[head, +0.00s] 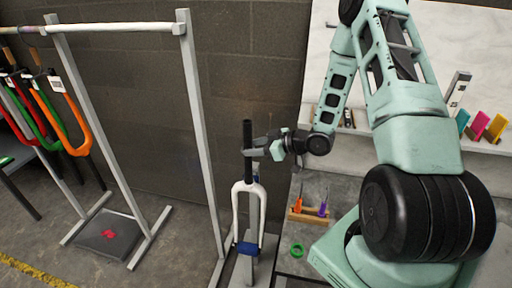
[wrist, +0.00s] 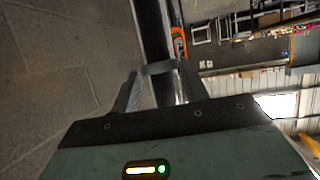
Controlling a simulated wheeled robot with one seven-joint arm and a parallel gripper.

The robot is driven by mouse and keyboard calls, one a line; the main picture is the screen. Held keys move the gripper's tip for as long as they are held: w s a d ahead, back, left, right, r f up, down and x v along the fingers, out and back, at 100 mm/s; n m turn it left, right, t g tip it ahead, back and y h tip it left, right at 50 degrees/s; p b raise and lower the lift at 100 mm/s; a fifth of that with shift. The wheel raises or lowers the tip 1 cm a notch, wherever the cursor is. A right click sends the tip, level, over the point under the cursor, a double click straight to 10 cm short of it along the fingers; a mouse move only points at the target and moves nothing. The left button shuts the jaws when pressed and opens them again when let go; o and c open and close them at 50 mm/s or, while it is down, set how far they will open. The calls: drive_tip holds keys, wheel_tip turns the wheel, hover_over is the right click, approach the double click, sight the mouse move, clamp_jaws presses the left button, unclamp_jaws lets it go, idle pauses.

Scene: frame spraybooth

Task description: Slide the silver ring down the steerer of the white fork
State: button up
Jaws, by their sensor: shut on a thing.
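The white fork (head: 237,210) stands upright in the head view, its black steerer (head: 247,129) pointing up. My gripper (head: 254,152) reaches in from the right and is shut at the steerer, partway between its top and the white crown. In the wrist view the dark steerer (wrist: 151,32) runs up from between the fingers of my gripper (wrist: 161,72). A grey band, apparently the silver ring (wrist: 160,67), crosses the steerer at the fingertips. The ring is mostly hidden by the fingers in the head view, and its exact fit is too small to tell.
A blue clamp (head: 247,248) sits low between the fork legs. A grey rack (head: 120,27) with several coloured forks is on the left. A wooden holder (head: 308,216) with tools and a green ring (head: 297,250) are on the right, below my arm.

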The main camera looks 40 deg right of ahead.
drive_tip(key=shift+f, duration=0.1)
drive_tip(key=shift+f+b, duration=2.35)
drive_tip(key=shift+f, duration=0.6)
drive_tip(key=shift+f, duration=0.1)
drive_tip(key=shift+f+b, duration=1.7)
drive_tip(key=shift+f, duration=0.4)
drive_tip(key=shift+f+b, duration=0.65)
drive_tip(key=shift+f, duration=0.25)
drive_tip(key=o, duration=1)
drive_tip(key=shift+o, duration=0.2)
drive_tip(key=shift+s, duration=0.1)
